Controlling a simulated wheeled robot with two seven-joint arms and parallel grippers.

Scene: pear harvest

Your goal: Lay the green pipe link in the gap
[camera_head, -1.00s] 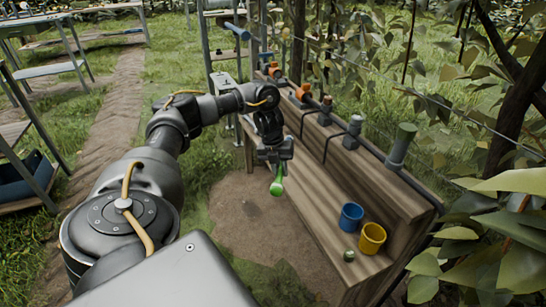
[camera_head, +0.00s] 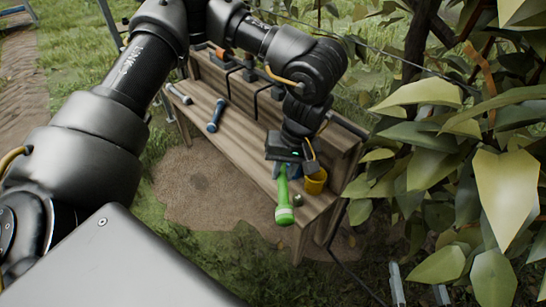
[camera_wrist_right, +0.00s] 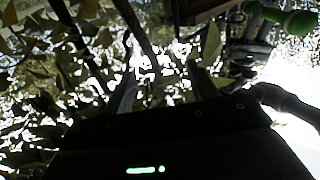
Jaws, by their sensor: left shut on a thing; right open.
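The green pipe link (camera_head: 284,198) is held in my left gripper (camera_head: 283,167), which is shut on its upper end. The link hangs steeply tilted, its wide end down, in front of the right end of the wooden bench. It also shows at the top right of the right wrist view (camera_wrist_right: 288,19). My right gripper (camera_head: 418,280) is open and empty at the bottom edge of the head view; its fingers also show in the right wrist view (camera_wrist_right: 162,78). My left arm hides part of the pipe line along the bench back, and I cannot make out the gap.
A small green fruit (camera_head: 298,200) lies near. A blue link (camera_head: 215,116) and a grey link (camera_head: 178,93) lie farther left. Leaves crowd the right side.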

